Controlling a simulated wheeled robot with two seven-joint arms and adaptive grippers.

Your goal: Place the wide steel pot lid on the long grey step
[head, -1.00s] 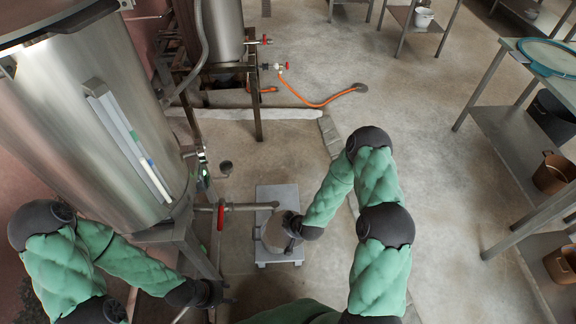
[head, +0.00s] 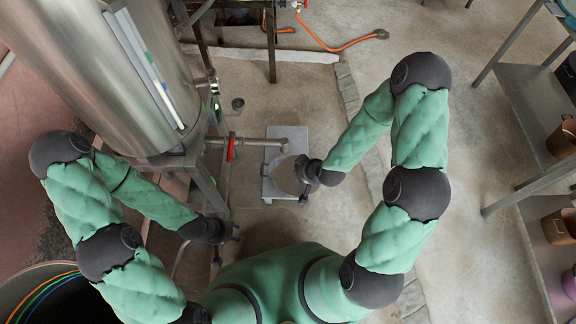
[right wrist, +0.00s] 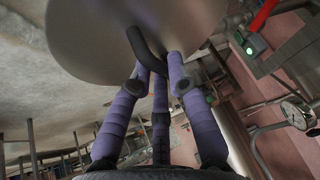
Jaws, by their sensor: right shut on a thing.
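The wide steel pot lid (head: 287,177) is a round, dull metal disc. My right gripper (head: 305,178) is shut on its black handle. In the right wrist view the lid (right wrist: 95,35) fills the top, and the purple fingers of the gripper (right wrist: 152,78) close around the dark looped handle. In the head view the lid overlaps a grey metal platform (head: 287,138); its height above it cannot be told. A long pale raised strip (head: 235,52) crosses the floor behind; I cannot tell whether it is the grey step. My left gripper (head: 229,243) is open and empty, left of the platform.
A large steel tank (head: 85,75) stands at left, with a pipe and red-handled valve (head: 230,149) reaching toward the platform. An orange hose (head: 325,46) lies on the floor behind. Shelving (head: 530,105) with brown pots stands at right. Floor between platform and shelving is mostly clear.

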